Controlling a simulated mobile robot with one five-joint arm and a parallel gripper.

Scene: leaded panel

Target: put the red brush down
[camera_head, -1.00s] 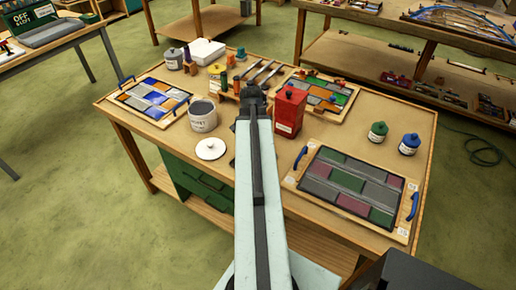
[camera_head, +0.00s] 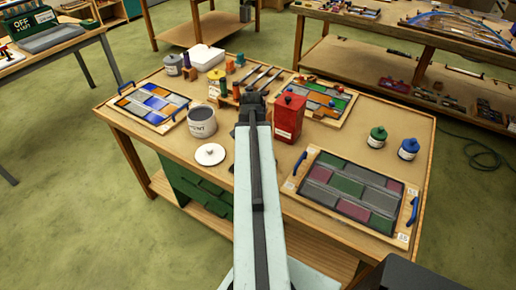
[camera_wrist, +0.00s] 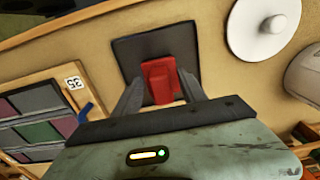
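The red brush (camera_wrist: 160,80) shows as a red block between the two fingers of my gripper (camera_wrist: 160,82) in the wrist view. The fingers lie along both its sides, and my gripper looks shut on it. Behind the brush is a dark square pad (camera_wrist: 128,47) on the table. I cannot tell whether the brush touches the pad. In the head view my gripper (camera_head: 252,99) is over the middle of the wooden table (camera_head: 400,112); my arm hides the brush and most of the pad.
A red canister (camera_head: 289,117) stands close right of my gripper. A grey pot (camera_head: 202,121) and white lid (camera_head: 210,154) are to the left. A leaded panel (camera_head: 353,187) is at right front, near green (camera_head: 377,137) and blue (camera_head: 408,149) jars. Several items crowd the back.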

